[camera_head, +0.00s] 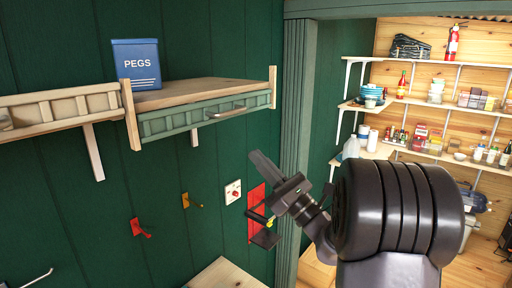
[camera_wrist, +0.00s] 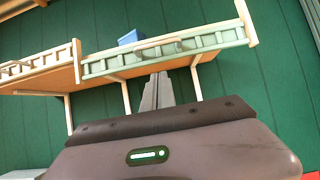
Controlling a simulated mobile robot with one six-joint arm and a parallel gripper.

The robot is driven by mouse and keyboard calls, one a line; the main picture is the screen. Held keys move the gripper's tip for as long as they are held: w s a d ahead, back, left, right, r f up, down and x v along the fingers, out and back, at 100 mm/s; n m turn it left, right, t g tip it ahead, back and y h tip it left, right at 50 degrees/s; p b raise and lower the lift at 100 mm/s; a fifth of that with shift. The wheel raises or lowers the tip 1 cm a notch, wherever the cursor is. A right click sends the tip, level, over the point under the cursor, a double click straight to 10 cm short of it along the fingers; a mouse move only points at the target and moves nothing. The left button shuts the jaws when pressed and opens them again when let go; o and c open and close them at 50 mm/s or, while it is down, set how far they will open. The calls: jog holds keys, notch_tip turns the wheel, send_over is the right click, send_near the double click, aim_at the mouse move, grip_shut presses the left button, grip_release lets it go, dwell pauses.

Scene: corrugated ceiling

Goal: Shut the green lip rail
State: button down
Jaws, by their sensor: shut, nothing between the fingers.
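The pale green lip rail (camera_head: 180,118) runs along the front edge of the right-hand shelf, between two wooden end posts. The shelf board's top shows above it in the head view, so the rail looks folded down at the edge. A metal bar handle (camera_head: 226,113) sits on its front. In the wrist view the rail (camera_wrist: 210,41) and handle (camera_wrist: 158,43) are ahead, beyond my fingertips. My gripper (camera_head: 256,156) is shut and empty, below and to the right of the handle in the head view. Its fingers (camera_wrist: 157,90) point toward the rail, apparently apart from it.
A blue PEGS box (camera_head: 137,65) stands on the shelf board (camera_head: 190,92). A cream rail (camera_head: 60,108) fronts the shelf to the left. Hooks, a switch (camera_head: 233,193) and a red plate (camera_head: 256,205) are on the green wall. Stocked pantry shelves stand at the right.

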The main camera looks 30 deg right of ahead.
jog(key=p, duration=0.3)
send_near(226, 110)
jog(key=a, duration=0.2)
jog(key=r, duration=0.1)
jog(key=w+r+p, duration=0.1)
jog(key=shift+w+a+r+p, duration=0.1)
jog(key=shift+w+r+p, duration=0.2)
jog(key=shift+r, duration=0.05)
notch_tip(226, 110, up, 8)
jog(key=p, duration=0.5)
jog(key=shift+f, duration=0.25)
jog(key=shift+s+f, duration=0.1)
